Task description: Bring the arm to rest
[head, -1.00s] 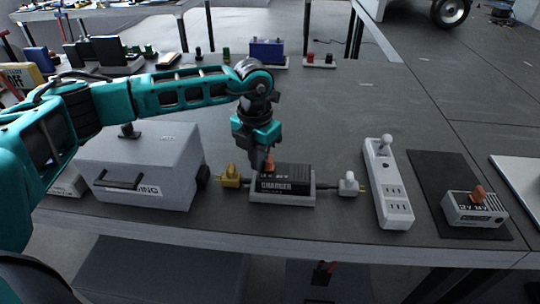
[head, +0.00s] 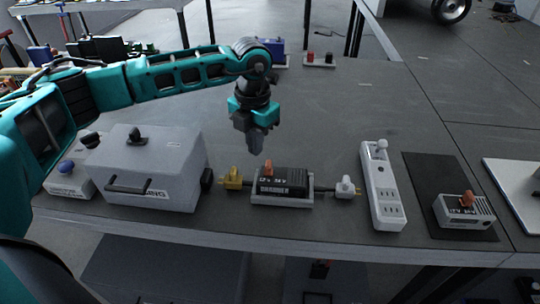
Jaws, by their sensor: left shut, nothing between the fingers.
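My left arm comes in from the left in teal and black. Its gripper (head: 255,146) points down, shut and empty, above the table just behind the black charger (head: 282,184). The gripper is apart from the charger. The charger sits in a pale tray with an orange knob on top, a yellow plug (head: 232,177) to its left and a white plug (head: 345,187) to its right. My right gripper is not in view.
A grey lidded box (head: 148,170) stands left of the charger. A white power strip (head: 381,188) and a small grey device (head: 464,209) on a dark mat (head: 424,175) lie to the right. The table (head: 345,110) behind the charger is mostly clear.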

